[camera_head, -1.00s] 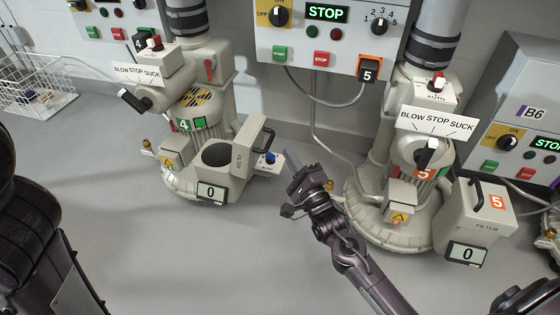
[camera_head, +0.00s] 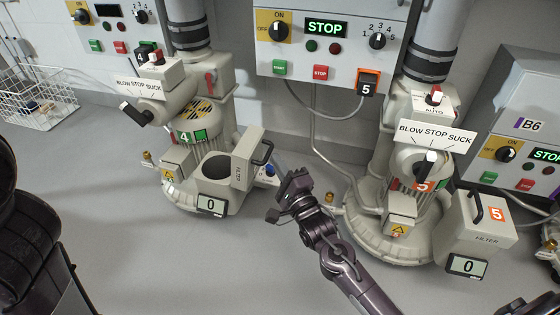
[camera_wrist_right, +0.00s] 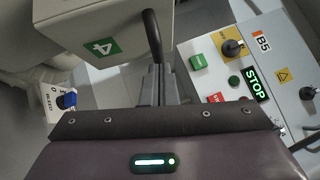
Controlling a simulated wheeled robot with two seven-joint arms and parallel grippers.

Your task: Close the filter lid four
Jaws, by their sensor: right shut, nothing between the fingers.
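The filter lid four (camera_head: 243,160) stands raised, open, on the filter of blower four (camera_head: 183,190), and the round filter opening (camera_head: 215,167) shows beside it. Its dark handle (camera_head: 264,152) is on the right side of the lid. The lid shows in the right wrist view with a green 4 label (camera_wrist_right: 100,47), its handle (camera_wrist_right: 153,40) just beyond the fingers. My right gripper (camera_head: 279,168) is shut and empty, just right of the handle; whether it touches the handle I cannot tell. It shows in the wrist view (camera_wrist_right: 158,82). My left gripper is not in view.
Blower five (camera_head: 395,215) with its closed filter box (camera_head: 475,228) stands to the right. A control box (camera_head: 330,40) and a hanging cable (camera_head: 315,125) are behind. A wire basket (camera_head: 38,100) is at far left. The front table area (camera_head: 180,265) is clear.

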